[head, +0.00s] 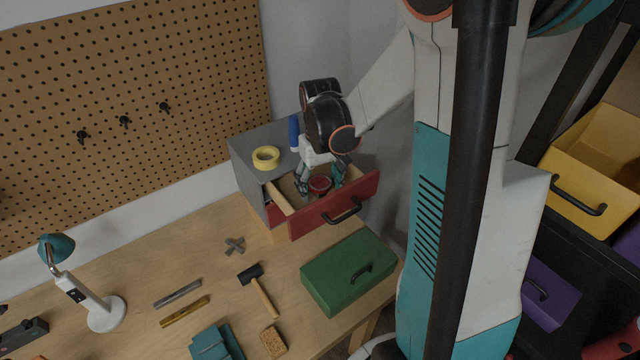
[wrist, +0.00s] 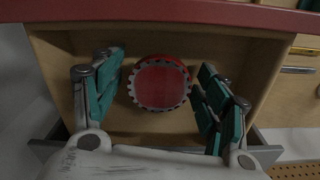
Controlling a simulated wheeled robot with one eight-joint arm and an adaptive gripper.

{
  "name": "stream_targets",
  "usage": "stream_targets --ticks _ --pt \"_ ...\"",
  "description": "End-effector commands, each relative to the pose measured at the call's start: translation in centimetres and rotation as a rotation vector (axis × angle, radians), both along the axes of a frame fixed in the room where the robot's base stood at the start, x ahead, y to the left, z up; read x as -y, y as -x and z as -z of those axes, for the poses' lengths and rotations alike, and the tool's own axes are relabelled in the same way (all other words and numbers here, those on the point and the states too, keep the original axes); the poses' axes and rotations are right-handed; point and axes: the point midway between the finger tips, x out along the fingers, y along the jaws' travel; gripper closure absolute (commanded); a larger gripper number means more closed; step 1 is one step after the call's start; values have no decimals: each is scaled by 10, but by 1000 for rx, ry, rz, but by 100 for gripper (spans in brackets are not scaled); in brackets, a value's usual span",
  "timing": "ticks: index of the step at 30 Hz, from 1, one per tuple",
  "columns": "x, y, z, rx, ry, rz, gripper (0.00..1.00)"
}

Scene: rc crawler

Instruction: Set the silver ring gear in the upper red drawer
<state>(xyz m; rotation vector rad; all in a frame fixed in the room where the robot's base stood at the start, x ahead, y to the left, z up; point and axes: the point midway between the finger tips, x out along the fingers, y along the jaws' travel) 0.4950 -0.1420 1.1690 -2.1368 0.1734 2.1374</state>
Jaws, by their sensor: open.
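The silver ring gear (wrist: 134,91) is a toothed ring around a red disc (wrist: 161,84). It is inside the open upper red drawer (head: 345,202), whose floor and wooden walls show around it in the wrist view. In the head view only the red disc (head: 320,184) shows clearly, between my fingers. My gripper (head: 320,180) reaches down into the drawer and is open. Its teal fingers stand on either side of the gear with a gap to each. The gear appears to lie flat on the drawer floor; exact contact is hard to tell.
The grey cabinet (head: 246,148) carries yellow tape (head: 266,158) and a blue object (head: 294,133) beside my arm. A green box (head: 349,272) sits in front of the drawer. A hammer (head: 262,290) and other tools lie left on the bench.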

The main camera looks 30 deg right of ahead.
Motion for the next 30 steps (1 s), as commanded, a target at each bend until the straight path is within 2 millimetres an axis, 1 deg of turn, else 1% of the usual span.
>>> stream_targets --ticks 5,12,15,18,21,24,30 --pt "0 0 -26 0 0 0 32" --pt "0 0 -77 0 0 0 32" --pt "0 0 -95 0 0 0 32" --pt "0 0 -108 0 0 0 32" --pt "0 0 -116 0 0 0 32" --pt "0 0 -120 0 0 0 32" --pt "0 0 -121 0 0 0 32"
